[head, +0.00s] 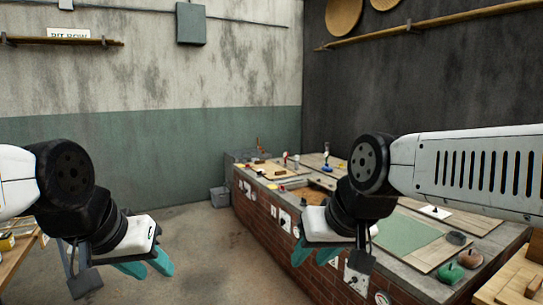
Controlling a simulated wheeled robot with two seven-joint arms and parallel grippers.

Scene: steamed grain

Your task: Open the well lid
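A long brick counter (285,232) with a grey top runs along the right side in the head view. Flat wooden panels lie on it, one pale panel (458,217) with a small white knob (435,212) and another at the far end (268,172). I cannot tell for certain which panel is the well lid. My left gripper (148,268) is over the floor, left of the counter, with its teal fingers apart and empty. My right gripper (314,257) is in front of the counter's brick side, fingers apart and empty. My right arm hides part of the countertop.
A green mat (408,236) lies on the counter near several small lidded pots, one green (449,273). A grey bin (219,197) stands on the floor by the counter's far end. A wooden table edge (20,262) is at lower left. The floor between is clear.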

